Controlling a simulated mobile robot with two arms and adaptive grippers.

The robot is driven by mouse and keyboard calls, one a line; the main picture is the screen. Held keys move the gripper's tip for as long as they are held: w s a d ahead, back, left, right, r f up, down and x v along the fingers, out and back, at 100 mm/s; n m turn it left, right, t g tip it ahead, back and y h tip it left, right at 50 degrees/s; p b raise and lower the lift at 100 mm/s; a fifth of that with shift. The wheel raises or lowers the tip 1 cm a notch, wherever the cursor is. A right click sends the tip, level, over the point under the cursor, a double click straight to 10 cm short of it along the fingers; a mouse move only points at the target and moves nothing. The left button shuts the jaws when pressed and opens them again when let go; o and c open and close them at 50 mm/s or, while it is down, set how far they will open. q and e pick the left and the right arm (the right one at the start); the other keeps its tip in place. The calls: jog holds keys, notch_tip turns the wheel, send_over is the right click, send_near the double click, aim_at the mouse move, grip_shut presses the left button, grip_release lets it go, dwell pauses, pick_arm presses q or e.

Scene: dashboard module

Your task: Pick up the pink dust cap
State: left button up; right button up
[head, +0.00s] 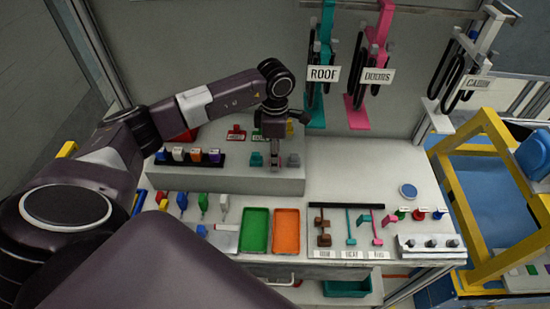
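A small pink piece (293,160), which looks like the pink dust cap, is on the raised grey block (225,180) at the middle of the head view. A teal piece (256,159) of similar size is to its left. My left gripper (275,160) points down over the block, between the teal and pink pieces in the picture. It is small and dark here, so I cannot tell whether its fingers are open or touch anything. My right gripper is not in view.
A dark rack with coloured blocks (197,157) is left on the block. Green (256,231) and orange (286,231) trays lie in front. Teal and pink hanging stands (368,70) rise behind. A yellow frame (490,190) is at the right.

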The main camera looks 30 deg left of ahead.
pick_arm(q)
jog(key=c, duration=0.5)
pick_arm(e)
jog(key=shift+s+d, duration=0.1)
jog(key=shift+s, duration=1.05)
pick_arm(q)
jog(key=shift+r, duration=0.1)
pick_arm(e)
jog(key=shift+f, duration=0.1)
